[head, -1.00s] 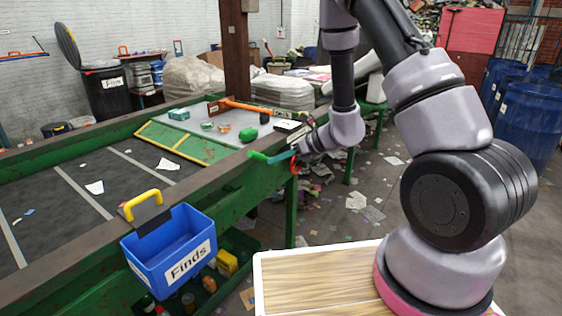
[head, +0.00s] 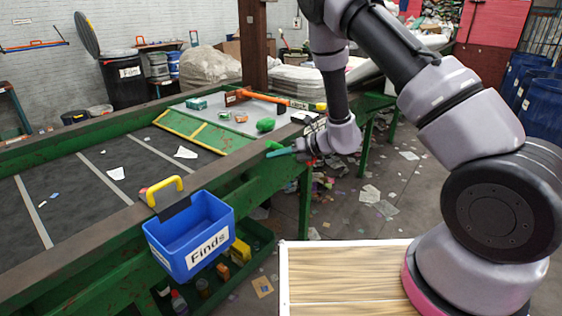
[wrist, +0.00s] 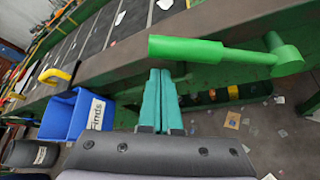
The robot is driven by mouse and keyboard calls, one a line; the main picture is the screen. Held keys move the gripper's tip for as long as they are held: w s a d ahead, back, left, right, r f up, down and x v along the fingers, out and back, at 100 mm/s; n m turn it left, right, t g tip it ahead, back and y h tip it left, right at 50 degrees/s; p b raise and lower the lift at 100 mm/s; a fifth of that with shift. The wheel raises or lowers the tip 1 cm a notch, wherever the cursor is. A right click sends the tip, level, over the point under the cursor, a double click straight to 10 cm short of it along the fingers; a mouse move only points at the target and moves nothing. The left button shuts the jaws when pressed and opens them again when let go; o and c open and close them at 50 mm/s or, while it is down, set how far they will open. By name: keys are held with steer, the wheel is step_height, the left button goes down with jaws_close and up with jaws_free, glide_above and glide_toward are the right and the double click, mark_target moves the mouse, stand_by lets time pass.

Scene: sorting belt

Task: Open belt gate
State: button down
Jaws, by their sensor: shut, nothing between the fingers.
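The belt gate, a green board edged with yellow (head: 185,128), lies across the far end of the dark belt in the head view. A thick green lever (wrist: 215,52) with a round pivot at its right end runs along the belt's side rail in the wrist view. In the head view its end (head: 274,145) shows just above my fingers. My gripper (wrist: 162,72) has teal fingers pressed together, empty. Its tips appear just below the lever's left part in the wrist view; I cannot tell whether they touch it. In the head view my gripper (head: 268,154) is outside the rail.
A blue Finds bin (head: 190,232) with a yellow handle hangs on the near rail. A grey sorting table (head: 228,118) beyond the gate holds an orange-handled hammer (head: 260,97) and a green lump (head: 266,125). A green lower tray (head: 250,262) holds bottles and boxes.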

steer(key=shift+w+r, duration=0.35)
steer(key=shift+r, duration=0.2)
steer(key=shift+m+g+y, duration=0.5)
steer(key=shift+m+y, duration=0.3)
steer(key=shift+m, duration=0.1)
steer(key=w+r, duration=0.1)
steer(key=w+d+r, duration=0.1)
steer(key=r, duration=0.1)
steer(key=w+d+r, duration=0.1)
steer(key=shift+d+r, duration=0.1)
steer(key=shift+r, duration=0.05)
steer(key=shift+s, duration=0.1)
